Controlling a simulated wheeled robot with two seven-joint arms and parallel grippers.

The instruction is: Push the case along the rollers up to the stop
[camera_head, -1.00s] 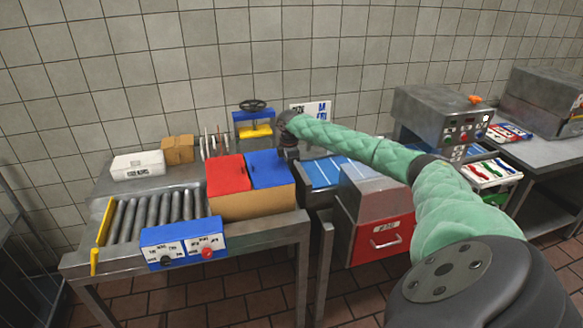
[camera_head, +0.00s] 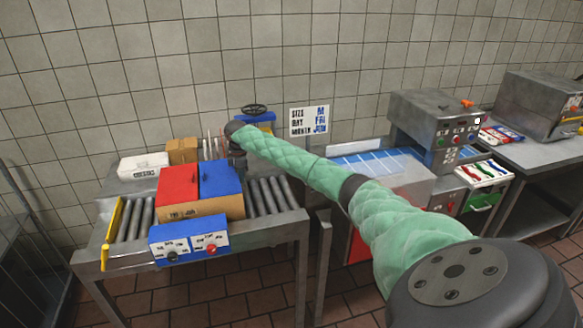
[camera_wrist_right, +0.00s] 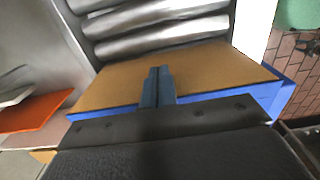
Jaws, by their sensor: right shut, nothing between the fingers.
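The case (camera_head: 201,209), a tan box with a red flap (camera_head: 177,188) and a blue flap (camera_head: 219,179), sits on the rollers (camera_head: 268,193). The yellow stop (camera_head: 111,230) stands at the left end of the rollers, with a gap of bare rollers between it and the case. My right gripper (camera_head: 238,162) is at the case's right side, its fingertips mostly hidden in the head view. In the right wrist view its fingers (camera_wrist_right: 156,78) are shut and empty, against the case's tan side (camera_wrist_right: 215,72). My left gripper is not in view.
A blue control box (camera_head: 189,243) with knobs is on the conveyor's front edge. A white box (camera_head: 144,165) and a brown carton (camera_head: 183,151) stand behind the rollers. A blue press (camera_head: 256,119) with a handwheel is behind my right arm. Rollers right of the case are bare.

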